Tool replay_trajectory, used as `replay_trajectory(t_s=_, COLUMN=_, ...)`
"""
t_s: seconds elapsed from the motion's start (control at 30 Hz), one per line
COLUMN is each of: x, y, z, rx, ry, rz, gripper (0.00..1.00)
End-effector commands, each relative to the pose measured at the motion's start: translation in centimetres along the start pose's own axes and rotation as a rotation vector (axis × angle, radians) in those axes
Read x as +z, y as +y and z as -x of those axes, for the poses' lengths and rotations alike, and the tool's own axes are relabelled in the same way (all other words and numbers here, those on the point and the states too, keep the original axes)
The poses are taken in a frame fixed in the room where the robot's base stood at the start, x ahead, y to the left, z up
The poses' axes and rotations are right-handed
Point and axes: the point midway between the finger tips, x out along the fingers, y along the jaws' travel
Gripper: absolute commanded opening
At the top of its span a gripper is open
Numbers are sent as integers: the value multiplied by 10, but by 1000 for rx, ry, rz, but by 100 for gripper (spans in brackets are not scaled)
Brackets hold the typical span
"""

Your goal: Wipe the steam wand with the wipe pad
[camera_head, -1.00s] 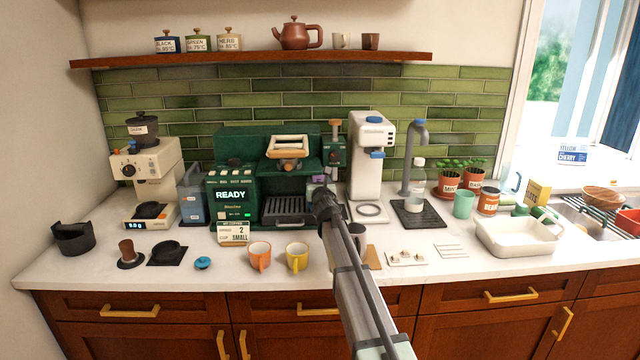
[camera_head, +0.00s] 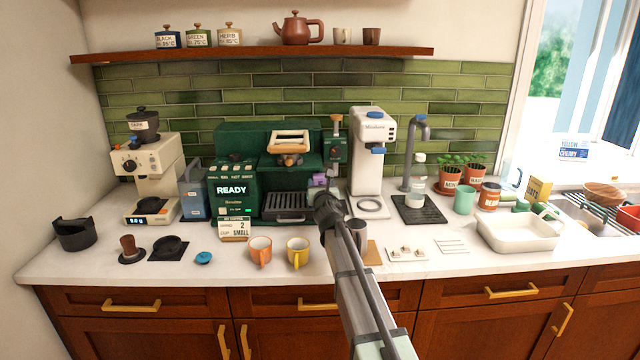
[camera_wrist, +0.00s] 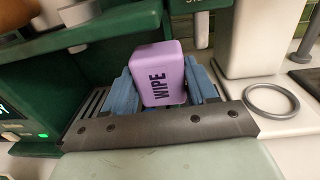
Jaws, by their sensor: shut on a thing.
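The wipe pad (camera_wrist: 158,75) is a purple block lettered WIPE. In the wrist view it sits between the two blue fingers of my gripper (camera_wrist: 160,92), which is shut on it. In the head view my gripper is mostly hidden behind my own wrist, and a small purple part of the pad (camera_head: 319,180) shows near the right side of the green espresso machine (camera_head: 236,197). The pad is in front of the machine's drip tray area. I cannot make out the steam wand clearly; whether the pad touches it cannot be told.
A white machine (camera_head: 367,160) with a grey ring on its base stands right of the espresso machine. An orange mug (camera_head: 260,252) and a yellow mug (camera_head: 297,254) stand left of my arm. A steel pitcher (camera_head: 358,236) is close on its right.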

Motion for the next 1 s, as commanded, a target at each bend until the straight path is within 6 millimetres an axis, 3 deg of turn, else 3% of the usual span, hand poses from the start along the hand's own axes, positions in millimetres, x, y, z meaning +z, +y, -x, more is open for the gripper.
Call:
replay_trajectory(t_s=0.37, x=0, y=0, z=3, rx=0, ry=0, rz=0, gripper=29)
replay_trajectory(t_s=0.73, x=0, y=1, z=28, rx=0, ry=0, rz=-1, gripper=29)
replay_trajectory(t_s=1.0, x=0, y=2, z=30, rx=0, ry=0, rz=-1, gripper=29)
